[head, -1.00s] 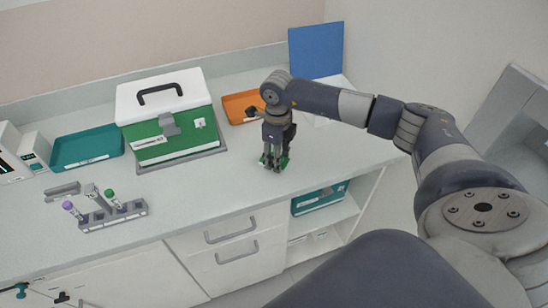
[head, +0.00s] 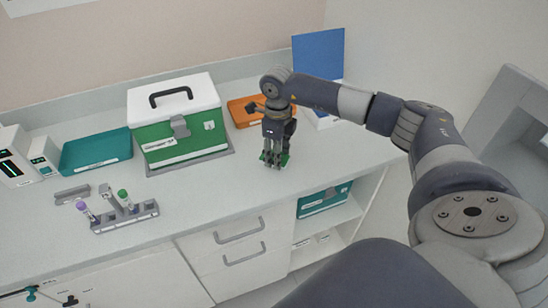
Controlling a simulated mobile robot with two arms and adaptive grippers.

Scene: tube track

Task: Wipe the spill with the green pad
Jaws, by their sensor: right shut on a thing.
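My right gripper (head: 274,160) points down at the counter, to the right of the green box. It is shut on the green pad (head: 284,160), which shows as small green edges around the fingertips, at or just above the counter top. Most of the pad is hidden by the fingers. I cannot make out the spill; it may be too faint or hidden by the gripper. My left gripper does not show.
A green box with white lid (head: 178,122) stands on a grey base. An orange tray (head: 240,112) lies behind the gripper, and a teal tray (head: 96,151) lies left. A tube rack (head: 125,217) stands front left. The counter (head: 215,200) is clear in front.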

